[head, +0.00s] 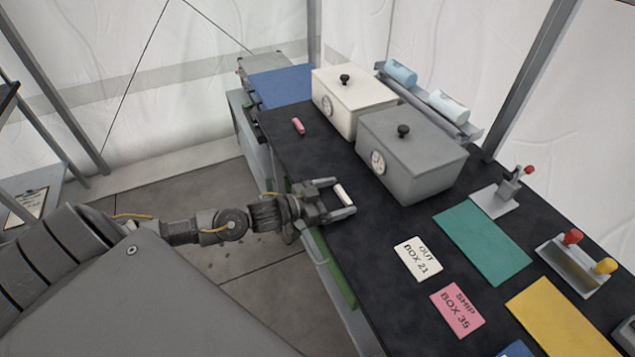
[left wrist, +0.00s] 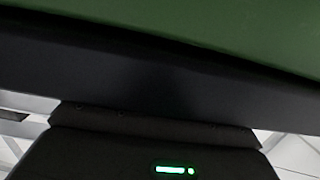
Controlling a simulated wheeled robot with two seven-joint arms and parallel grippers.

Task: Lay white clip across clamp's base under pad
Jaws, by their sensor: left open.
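The white clip (head: 343,193) is a small pale bar lying on the black tabletop near its left edge. My left gripper (head: 345,196) is open, low at the table, with its two fingers on either side of the clip; whether they touch it I cannot tell. The clamp (head: 508,188), with a pale flat base and a red-tipped handle, stands at the right beyond the teal mat. Its pad is too small to make out. The left wrist view shows neither clip nor fingertips. My right gripper is not in view.
A grey box (head: 412,160) and a white box (head: 352,95) with black knobs stand behind the clip. A pink clip (head: 298,126) lies farther back. The teal mat (head: 482,243), white card (head: 418,258) and pink card (head: 458,310) lie flat. A rack with red and yellow knobs (head: 575,265) is right.

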